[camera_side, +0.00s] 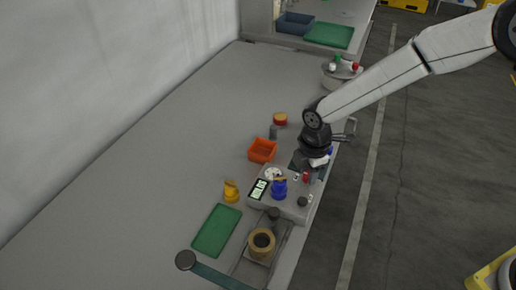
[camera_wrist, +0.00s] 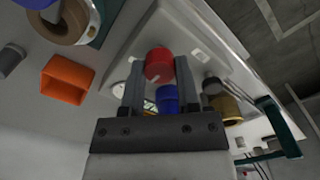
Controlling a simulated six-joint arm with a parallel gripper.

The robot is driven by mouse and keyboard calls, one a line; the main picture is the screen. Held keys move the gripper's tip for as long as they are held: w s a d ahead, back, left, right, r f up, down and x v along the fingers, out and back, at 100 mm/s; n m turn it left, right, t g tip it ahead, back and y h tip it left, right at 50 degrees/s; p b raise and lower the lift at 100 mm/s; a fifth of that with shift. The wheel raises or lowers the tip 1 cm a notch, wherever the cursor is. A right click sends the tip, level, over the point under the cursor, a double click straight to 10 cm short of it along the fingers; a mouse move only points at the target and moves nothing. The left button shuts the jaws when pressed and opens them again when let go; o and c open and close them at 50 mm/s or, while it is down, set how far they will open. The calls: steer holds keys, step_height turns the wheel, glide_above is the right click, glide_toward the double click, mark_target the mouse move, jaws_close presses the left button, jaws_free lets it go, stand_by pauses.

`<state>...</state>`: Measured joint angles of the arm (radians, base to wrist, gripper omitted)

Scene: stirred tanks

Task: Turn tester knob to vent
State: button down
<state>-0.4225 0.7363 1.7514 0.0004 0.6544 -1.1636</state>
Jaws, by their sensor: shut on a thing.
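The tester is a grey box (camera_side: 290,211) on the bench, with a dial gauge (camera_side: 273,174) and a lit screen (camera_side: 258,189). A red knob (camera_side: 306,177) sits on its top, near the right edge. In the wrist view the red knob (camera_wrist: 159,63) shows a short pale pointer mark and lies between my fingertips. My gripper (camera_wrist: 159,68) is shut on the red knob; in the side view it comes down over the tester's far right corner. I cannot read any position labels.
An orange bin (camera_side: 262,150), a yellow object (camera_side: 231,191) and a green mat (camera_side: 216,231) lie to the left. The bench's far left is clear.

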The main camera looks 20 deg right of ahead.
mark_target(308, 174)
steer(key=shift+c, duration=1.7)
jaws_free()
steer(key=shift+r, duration=0.1)
steer(key=shift+r, duration=3.85)
steer(key=shift+d, duration=0.1)
steer(key=s+d+m+t, duration=0.1)
steer(key=s+d+m, duration=0.6)
steer(key=d+m, duration=0.2)
steer(key=s+d+r+m+t, duration=0.1)
steer(key=s+d+m, duration=0.6)
steer(key=d+m, duration=0.2)
steer(key=shift+s+d+t, duration=0.2)
steer(key=shift+d+t, duration=0.1)
steer(key=shift+d, duration=0.15)
